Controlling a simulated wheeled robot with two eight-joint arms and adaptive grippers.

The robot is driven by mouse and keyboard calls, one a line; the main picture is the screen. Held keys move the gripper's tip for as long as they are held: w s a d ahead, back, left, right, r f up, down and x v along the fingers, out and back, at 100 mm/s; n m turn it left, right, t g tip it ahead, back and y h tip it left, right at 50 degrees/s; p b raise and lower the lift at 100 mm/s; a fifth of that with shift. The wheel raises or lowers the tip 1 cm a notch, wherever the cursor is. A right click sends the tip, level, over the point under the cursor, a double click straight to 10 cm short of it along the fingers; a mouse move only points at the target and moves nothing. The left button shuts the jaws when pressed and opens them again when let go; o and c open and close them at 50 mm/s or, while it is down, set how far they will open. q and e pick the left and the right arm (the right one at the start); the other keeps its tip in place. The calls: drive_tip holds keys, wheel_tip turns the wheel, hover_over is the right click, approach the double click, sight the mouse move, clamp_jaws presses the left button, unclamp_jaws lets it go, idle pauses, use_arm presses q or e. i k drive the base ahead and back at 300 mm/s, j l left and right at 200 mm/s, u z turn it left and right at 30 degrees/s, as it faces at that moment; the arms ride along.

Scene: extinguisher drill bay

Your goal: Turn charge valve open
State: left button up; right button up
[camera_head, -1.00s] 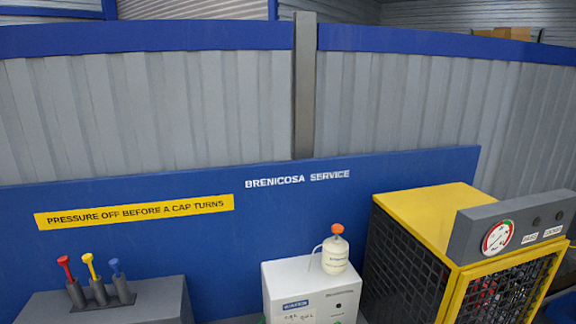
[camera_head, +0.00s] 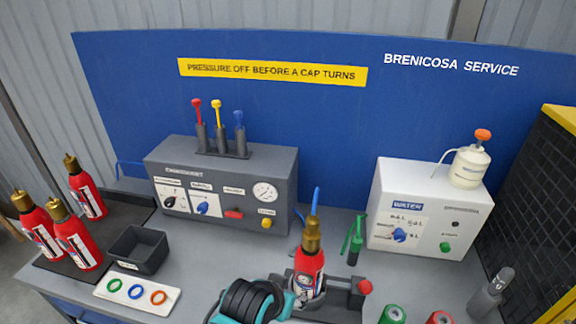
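A grey console (camera_head: 222,240) stands at the back left of the bench. Its front has a dial with a dark knob (camera_head: 170,202), a dial with a blue knob (camera_head: 203,208), a red handle (camera_head: 234,214), a round gauge (camera_head: 265,192) and a yellow button (camera_head: 266,223). Their labels are too small to read, so I cannot tell which control is the charge valve. Neither gripper can be made out.
Several red extinguishers (camera_head: 85,195) stand on a dark mat at left, near a black tray (camera_head: 137,250) and a card with coloured rings (camera_head: 137,291). A white water box (camera_head: 425,178) is at right. A teal-and-black ribbed item (camera_head: 248,302), unclear what, is at the bottom.

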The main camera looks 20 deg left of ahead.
sight(235, 214)
drive_tip(key=l+u, duration=0.1)
drive_tip(key=u, duration=0.4)
drive_tip(key=l+u, duration=0.1)
drive_tip(key=u, duration=0.35)
drive_tip(key=k+u, duration=0.1)
drive_tip(key=u, duration=0.4)
drive_tip(key=k+l+z, duration=0.1)
drive_tip(key=l+z, duration=0.15)
drive_tip(key=z, duration=0.2)
drive_tip(key=k+l+z, duration=0.1)
drive_tip(key=l+z, duration=0.3)
drive_tip(key=j, duration=0.15)
